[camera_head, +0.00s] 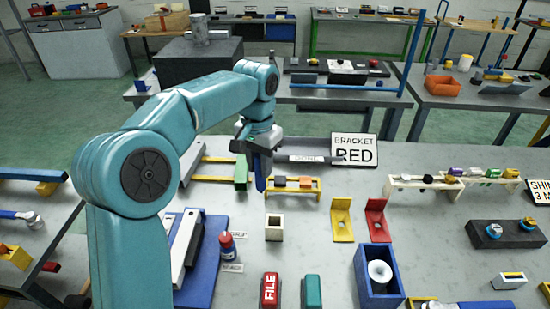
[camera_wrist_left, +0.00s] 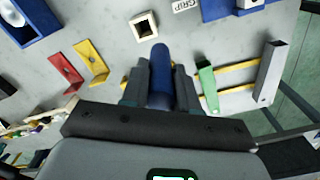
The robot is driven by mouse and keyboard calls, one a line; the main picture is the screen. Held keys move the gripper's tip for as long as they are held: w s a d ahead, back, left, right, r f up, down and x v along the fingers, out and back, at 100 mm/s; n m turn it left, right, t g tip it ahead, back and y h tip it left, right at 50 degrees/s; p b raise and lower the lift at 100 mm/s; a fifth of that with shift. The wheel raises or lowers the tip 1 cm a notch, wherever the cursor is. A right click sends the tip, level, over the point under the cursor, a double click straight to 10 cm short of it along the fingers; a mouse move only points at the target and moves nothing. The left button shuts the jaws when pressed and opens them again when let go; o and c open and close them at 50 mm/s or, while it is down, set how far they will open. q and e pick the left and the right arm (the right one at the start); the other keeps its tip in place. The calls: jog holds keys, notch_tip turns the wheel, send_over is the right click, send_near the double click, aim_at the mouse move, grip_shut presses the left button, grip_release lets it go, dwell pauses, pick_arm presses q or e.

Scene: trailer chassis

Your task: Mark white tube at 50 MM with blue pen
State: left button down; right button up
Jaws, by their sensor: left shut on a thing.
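My left gripper (camera_head: 258,146) is shut on the blue pen (camera_head: 260,180) and holds it pointing down, with yellow rails close by. In the left wrist view the blue pen (camera_wrist_left: 161,78) sits between the two dark fingers of the gripper (camera_wrist_left: 160,92). A long whitish square tube (camera_head: 192,163) lies across the yellow rails, left of a green tube (camera_head: 241,172); they also show in the left wrist view as the whitish tube (camera_wrist_left: 270,75) and the green tube (camera_wrist_left: 208,88). The pen is apart from the whitish tube. I see no 50 mm mark. My right gripper is out of view.
A small open white square block (camera_head: 274,227) stands in front of the pen. Yellow bracket (camera_head: 342,219) and red bracket (camera_head: 377,219) stand to the right.

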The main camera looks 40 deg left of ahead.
pick_arm(q)
jog(key=s+a+f+n, duration=0.2)
jog(key=s+a+n, duration=0.1)
jog(key=s+a, duration=0.3)
jog(key=s+a+f+n, duration=0.1)
jog(key=s+a+n, duration=0.2)
jog(key=s+a, duration=0.4)
jog(key=a, duration=0.2)
jog(key=shift+s+a+f, duration=0.2)
jog(key=shift+a+f, duration=0.15)
jog(key=shift+s+r+p, duration=0.1)
jog(key=shift+s+p, duration=0.1)
jog(key=shift+p, duration=0.15)
notch_tip(320, 180, down, 6)
jog(key=b, duration=0.4)
jog(key=shift+b, duration=0.3)
jog(key=shift+w, duration=0.1)
jog(key=shift+f+b, duration=0.3)
jog(key=shift+f, duration=0.35)
dwell(0.3)
